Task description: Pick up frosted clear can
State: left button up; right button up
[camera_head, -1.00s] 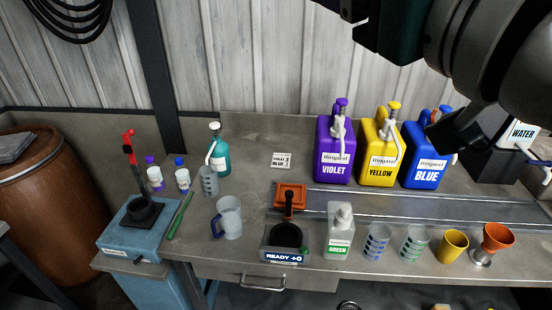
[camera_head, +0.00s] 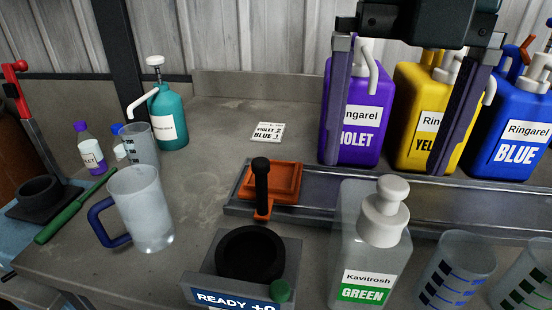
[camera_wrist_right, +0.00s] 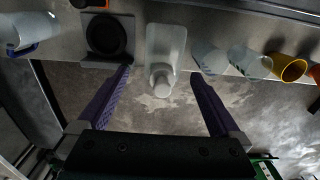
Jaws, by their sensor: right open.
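The frosted clear can (camera_head: 345,240) is a translucent bottle with a white pump head and a label reading Kavitrosh GREEN. It stands upright near the front edge of the bench in the head view. My right gripper (camera_head: 386,168) is open and empty, its two dark purple fingers pointing down above and behind the can. In the right wrist view, the can (camera_wrist_right: 165,45) shows between and beyond the open fingers (camera_wrist_right: 161,72), with no visible contact. My left gripper is out of view.
A black-cupped READY station (camera_head: 250,252) stands close left of the can, and a marked clear cup (camera_head: 457,265) close right. Violet (camera_head: 352,150), yellow and blue (camera_head: 510,125) cans stand behind. A frosted mug (camera_head: 145,210) is left. The bench (camera_head: 205,185) between mug and rail is clear.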

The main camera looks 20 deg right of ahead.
jog(key=shift+w+d+f, duration=0.15)
jog(key=shift+w+d, duration=0.25)
jog(key=shift+w, duration=0.05)
jog(key=f, duration=0.3)
jog(key=shift+s+a+f, duration=0.15)
jog(key=shift+s+f, duration=0.15)
jog(key=shift+f, duration=0.1)
notch_tip(320, 180, down, 6)
jog(key=shift+s+r+p, duration=0.1)
jog(key=shift+p, duration=0.4)
jog(key=shift+c, duration=0.2)
grip_shut()
